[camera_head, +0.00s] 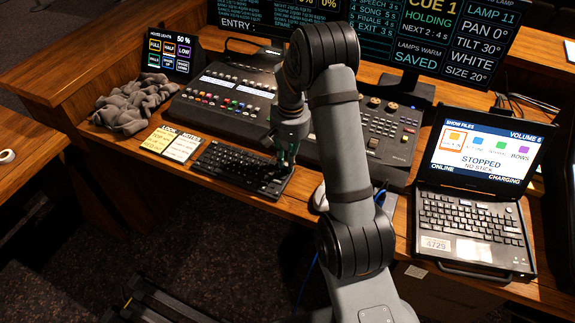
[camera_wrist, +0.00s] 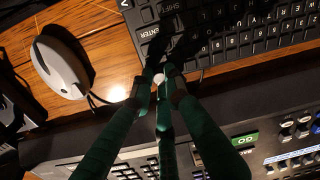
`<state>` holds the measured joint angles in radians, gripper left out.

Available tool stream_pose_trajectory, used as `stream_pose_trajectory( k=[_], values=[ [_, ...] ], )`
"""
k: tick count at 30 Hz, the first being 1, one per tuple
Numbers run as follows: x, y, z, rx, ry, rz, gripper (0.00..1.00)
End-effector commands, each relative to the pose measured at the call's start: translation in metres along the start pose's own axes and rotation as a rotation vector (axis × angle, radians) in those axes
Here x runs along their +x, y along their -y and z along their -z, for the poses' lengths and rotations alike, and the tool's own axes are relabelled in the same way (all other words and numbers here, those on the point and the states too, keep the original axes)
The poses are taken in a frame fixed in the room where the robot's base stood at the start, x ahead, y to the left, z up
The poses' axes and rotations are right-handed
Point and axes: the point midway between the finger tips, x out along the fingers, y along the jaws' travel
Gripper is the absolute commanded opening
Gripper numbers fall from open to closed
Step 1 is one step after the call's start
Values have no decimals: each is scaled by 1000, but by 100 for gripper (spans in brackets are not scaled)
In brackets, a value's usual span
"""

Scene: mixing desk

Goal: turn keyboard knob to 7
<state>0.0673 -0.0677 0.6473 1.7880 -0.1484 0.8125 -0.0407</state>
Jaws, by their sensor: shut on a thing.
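The black keyboard (camera_head: 228,166) lies on the wooden desk in the head view. It fills the top of the wrist view (camera_wrist: 235,35). The keyboard knob (camera_wrist: 158,78) is a small pale round top at the keyboard's corner near the Enter key. My gripper (camera_head: 283,163) is down at that corner, and its green fingers (camera_wrist: 161,76) are shut around the knob. The fingers hide most of the knob's sides. The laptop screen (camera_head: 484,150) on the right reads "VOLUME" with a small digit that looks like 6.
A white mouse (camera_wrist: 60,66) lies beside the keyboard. The lighting console (camera_head: 228,98) stands close behind it. Yellow and white notes (camera_head: 172,143) and a grey cloth (camera_head: 133,106) are on the left. Large monitors (camera_head: 436,38) stand at the back.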

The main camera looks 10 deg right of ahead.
Motion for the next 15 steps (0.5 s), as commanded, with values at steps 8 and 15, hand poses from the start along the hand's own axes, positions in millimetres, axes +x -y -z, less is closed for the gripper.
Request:
stream_pose_trajectory(
  k=[8, 15],
  values=[
    [2, 1, 0, 214, -10, 1, 0],
    [1, 1, 0, 331, -15, 1, 0]
  ],
)
